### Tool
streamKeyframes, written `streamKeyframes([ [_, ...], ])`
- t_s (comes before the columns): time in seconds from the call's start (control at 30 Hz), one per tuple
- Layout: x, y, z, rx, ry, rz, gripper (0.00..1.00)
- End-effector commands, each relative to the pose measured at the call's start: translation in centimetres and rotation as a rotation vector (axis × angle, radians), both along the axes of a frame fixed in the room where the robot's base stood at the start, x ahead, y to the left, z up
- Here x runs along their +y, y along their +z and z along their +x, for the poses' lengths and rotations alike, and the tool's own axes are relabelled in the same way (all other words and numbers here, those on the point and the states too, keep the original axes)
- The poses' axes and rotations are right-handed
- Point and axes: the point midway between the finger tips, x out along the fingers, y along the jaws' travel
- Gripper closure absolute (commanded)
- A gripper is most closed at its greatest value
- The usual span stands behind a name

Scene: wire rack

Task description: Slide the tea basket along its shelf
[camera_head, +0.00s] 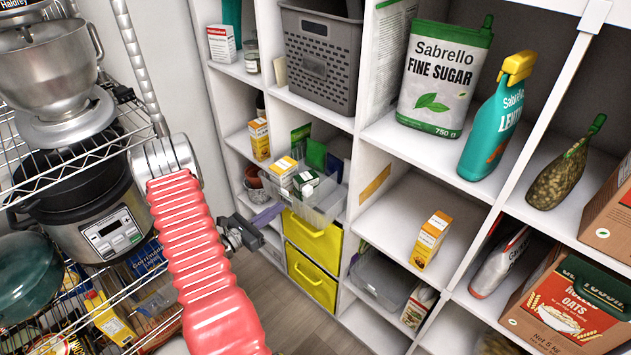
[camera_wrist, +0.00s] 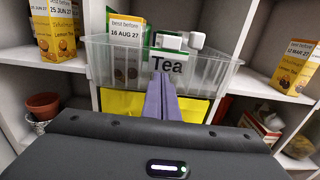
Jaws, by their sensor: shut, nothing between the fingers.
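The tea basket (camera_head: 325,200) is a clear plastic bin on a white shelf above two yellow drawers. It holds several small boxes and packets. In the wrist view the basket (camera_wrist: 209,70) faces me, with a "Tea" label on its front wall. My gripper (camera_head: 268,213) is shut and empty, with purple fingers pointing at the basket from the left in the head view. In the wrist view the fingertips (camera_wrist: 163,78) overlap the front wall just under the label. I cannot tell whether they touch it.
An orange tea box (camera_head: 431,240) stands in the compartment to the right. Another box (camera_head: 259,139) and a terracotta pot (camera_head: 253,177) are to the left. A wire rack with a cooker (camera_head: 115,232) stands at far left. White dividers bound the shelves.

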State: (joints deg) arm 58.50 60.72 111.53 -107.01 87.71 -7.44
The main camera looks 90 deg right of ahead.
Motion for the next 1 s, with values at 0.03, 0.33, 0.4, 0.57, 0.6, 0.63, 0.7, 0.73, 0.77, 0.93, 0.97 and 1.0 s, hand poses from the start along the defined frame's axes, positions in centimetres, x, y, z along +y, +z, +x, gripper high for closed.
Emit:
streamKeyframes([
  [0.03,-0.2,0.0,-0.3,0.0,-0.002,0.0,1.0],
  [0.33,-1.5,0.0,-1.4,-0.001,-0.002,-0.001,1.0],
  [0.4,-1.8,0.0,-1.6,-0.001,-0.002,-0.001,1.0],
  [0.57,-2.5,0.0,-2.2,-0.001,-0.002,-0.001,1.0],
  [0.6,-2.6,0.0,-2.4,-0.001,-0.002,-0.001,1.0],
  [0.63,-2.8,0.0,-2.5,-0.001,-0.002,-0.001,1.0],
  [0.7,-3.1,0.0,-2.8,-0.001,-0.001,-0.001,1.0],
  [0.73,-3.2,0.0,-2.9,-0.001,-0.001,0.0,1.0],
  [0.77,-3.3,0.0,-3.0,-0.001,-0.001,0.0,1.0],
  [0.93,-4.0,0.0,-3.6,-0.001,-0.002,-0.001,1.0],
  [0.97,-4.2,0.0,-3.7,-0.001,-0.002,-0.001,1.0],
  [1.0,-4.3,0.0,-3.9,0.0,-0.001,0.0,1.0],
])
